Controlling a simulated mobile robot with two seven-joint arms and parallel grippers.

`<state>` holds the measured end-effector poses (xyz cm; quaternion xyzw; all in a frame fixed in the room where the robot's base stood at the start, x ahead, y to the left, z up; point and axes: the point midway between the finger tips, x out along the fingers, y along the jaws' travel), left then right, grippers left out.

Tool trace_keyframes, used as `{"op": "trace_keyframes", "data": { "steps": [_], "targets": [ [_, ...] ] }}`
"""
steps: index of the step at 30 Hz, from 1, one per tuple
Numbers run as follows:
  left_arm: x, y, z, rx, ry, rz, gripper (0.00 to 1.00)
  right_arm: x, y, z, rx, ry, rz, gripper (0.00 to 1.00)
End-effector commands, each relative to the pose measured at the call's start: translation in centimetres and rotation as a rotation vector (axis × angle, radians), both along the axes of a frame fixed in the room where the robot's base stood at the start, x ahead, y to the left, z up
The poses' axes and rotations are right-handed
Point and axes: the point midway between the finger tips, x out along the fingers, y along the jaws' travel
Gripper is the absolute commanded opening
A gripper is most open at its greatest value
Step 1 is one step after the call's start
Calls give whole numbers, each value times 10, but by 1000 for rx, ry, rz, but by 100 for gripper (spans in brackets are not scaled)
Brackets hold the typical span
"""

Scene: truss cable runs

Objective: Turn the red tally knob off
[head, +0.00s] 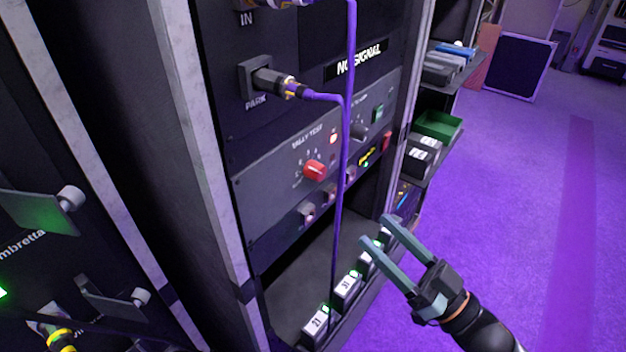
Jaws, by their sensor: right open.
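The red tally knob (314,169) sits on the grey panel (262,188) marked "TALLY TEST", in the middle of the head view. Small scale marks surround the knob, too small to read. My right gripper (374,230) is open and empty, below and to the right of the knob and clear of the panel. Its two fingers point up and left. My left gripper is not in view.
A purple cable (346,150) hangs from the PARK connector (272,82) and the IN socket, passing just right of the knob. Numbered units (348,286) stand on the lower shelf. A green bin (437,125) is on a side shelf. Purple floor (520,200) at right is clear.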

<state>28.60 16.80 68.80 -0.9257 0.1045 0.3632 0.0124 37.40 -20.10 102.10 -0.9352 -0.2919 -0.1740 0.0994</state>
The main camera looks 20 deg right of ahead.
Motion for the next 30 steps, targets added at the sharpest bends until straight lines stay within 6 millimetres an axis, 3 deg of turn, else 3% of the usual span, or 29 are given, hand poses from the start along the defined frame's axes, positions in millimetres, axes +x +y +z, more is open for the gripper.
{"op": "trace_keyframes", "data": {
  "steps": [21,30],
  "targets": [
    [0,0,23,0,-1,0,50,80,53,41,1,0,-2,64],
    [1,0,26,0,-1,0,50,94,62,46,0,2,-3,64]
  ]
}}
